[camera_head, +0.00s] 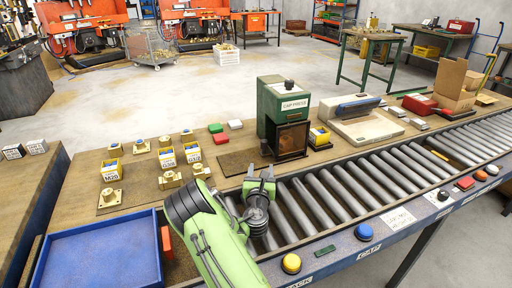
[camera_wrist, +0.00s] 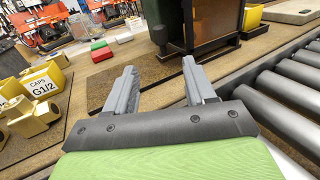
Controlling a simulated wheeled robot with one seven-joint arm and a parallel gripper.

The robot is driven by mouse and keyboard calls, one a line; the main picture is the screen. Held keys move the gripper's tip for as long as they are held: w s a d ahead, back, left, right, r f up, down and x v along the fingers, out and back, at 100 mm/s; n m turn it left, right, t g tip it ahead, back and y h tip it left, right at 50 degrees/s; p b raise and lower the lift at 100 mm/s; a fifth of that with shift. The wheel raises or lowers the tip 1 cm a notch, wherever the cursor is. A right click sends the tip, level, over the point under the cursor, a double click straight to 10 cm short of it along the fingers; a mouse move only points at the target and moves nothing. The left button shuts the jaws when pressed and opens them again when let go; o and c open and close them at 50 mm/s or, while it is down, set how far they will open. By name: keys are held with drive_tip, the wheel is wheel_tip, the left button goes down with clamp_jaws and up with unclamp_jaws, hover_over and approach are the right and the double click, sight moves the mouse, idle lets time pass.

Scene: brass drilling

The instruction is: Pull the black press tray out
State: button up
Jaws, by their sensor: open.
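The cap press (camera_head: 270,103) is a green box labelled "CAP PRESS" at the back edge of the roller conveyor, with a dark amber see-through guard (camera_head: 292,139) on its front. In the wrist view the press's lower front shows at the top, cut off by the frame. A black ledge (camera_wrist: 215,48) runs along its base; I take it to be the press tray, but its handle cannot be made out. My gripper (camera_head: 262,170) is in front of and left of the press, apart from it. In the wrist view its grey fingers (camera_wrist: 160,72) are spread with nothing between them.
Left are yellow caps boxes (camera_head: 167,157) and brass fittings (camera_head: 171,180) on a dark mat. A blue tray (camera_head: 100,255) lies front left. The roller conveyor (camera_head: 370,172) runs right. A white scale-like device (camera_head: 362,122) stands right of the press. Red and green blocks lie behind.

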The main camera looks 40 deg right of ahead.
sight(264, 146)
drive_tip(key=p+x, duration=0.7)
drive_tip(key=x, duration=0.7)
drive_tip(key=shift+w+d+r, duration=0.1)
drive_tip(key=shift+d, duration=0.15)
clamp_jaws()
